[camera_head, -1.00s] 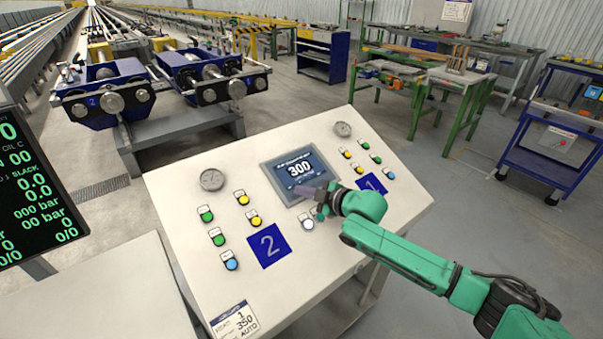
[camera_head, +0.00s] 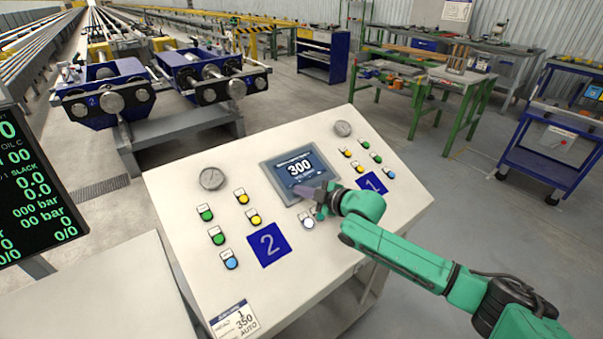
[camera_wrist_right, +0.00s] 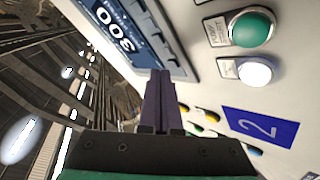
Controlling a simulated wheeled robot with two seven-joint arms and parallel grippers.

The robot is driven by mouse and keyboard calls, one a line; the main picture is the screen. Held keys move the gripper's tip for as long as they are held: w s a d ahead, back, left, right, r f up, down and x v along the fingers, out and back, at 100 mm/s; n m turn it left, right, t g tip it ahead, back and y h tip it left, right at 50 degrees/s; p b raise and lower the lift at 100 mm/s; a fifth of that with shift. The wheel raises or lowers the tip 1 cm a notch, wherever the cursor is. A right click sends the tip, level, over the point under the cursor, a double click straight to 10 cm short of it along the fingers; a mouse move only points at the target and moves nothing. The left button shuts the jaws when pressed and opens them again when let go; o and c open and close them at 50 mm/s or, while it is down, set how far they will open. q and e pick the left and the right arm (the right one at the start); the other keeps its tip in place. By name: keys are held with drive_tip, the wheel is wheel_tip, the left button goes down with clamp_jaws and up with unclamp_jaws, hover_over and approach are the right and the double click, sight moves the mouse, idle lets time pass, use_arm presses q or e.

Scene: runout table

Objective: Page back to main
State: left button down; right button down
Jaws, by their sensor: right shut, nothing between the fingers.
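The control panel's screen (camera_head: 294,165) is dark blue and shows a large white 300 with small text that I cannot read. Part of it shows rotated in the right wrist view (camera_wrist_right: 120,25). My right gripper (camera_head: 308,191) is shut and empty, its purple fingers over the screen's lower edge. In the wrist view its fingertips (camera_wrist_right: 160,73) overlap the screen's border; I cannot tell whether they touch. A white button (camera_head: 308,223) sits just below the fingers, also seen in the wrist view (camera_wrist_right: 254,72) beside a green button (camera_wrist_right: 251,28). My left gripper is not in view.
The sloped console (camera_head: 340,245) carries coloured buttons, two gauges and blue plates marked 2 (camera_head: 270,244) and 1 (camera_head: 371,183). A dark monitor (camera_head: 35,190) stands at the left. Blue roller units (camera_head: 105,90) stand behind.

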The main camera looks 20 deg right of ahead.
drive_tip(key=shift+w+a+f+b, duration=0.1)
drive_tip(key=shift+w+f+b, duration=0.15)
drive_tip(key=shift+f, duration=0.25)
idle(0.6)
drive_tip(key=shift+s+r+p, duration=0.25)
drive_tip(key=shift+r+p, duration=0.5)
drive_tip(key=shift+p, duration=0.05)
drive_tip(key=shift+s+r, duration=0.1)
drive_tip(key=shift+r, duration=0.05)
drive_tip(key=shift+s, duration=0.1)
drive_tip(key=r+p, duration=0.1)
drive_tip(key=p, duration=0.1)
drive_tip(key=s+r+p, duration=0.1)
drive_tip(key=r+p, duration=0.1)
drive_tip(key=s+d+r+p, duration=0.1)
drive_tip(key=r+p, duration=0.1)
drive_tip(key=p, duration=0.1)
drive_tip(key=shift+s+d+r, duration=0.1)
drive_tip(key=shift+s+r, duration=0.05)
drive_tip(key=shift+r, duration=0.05)
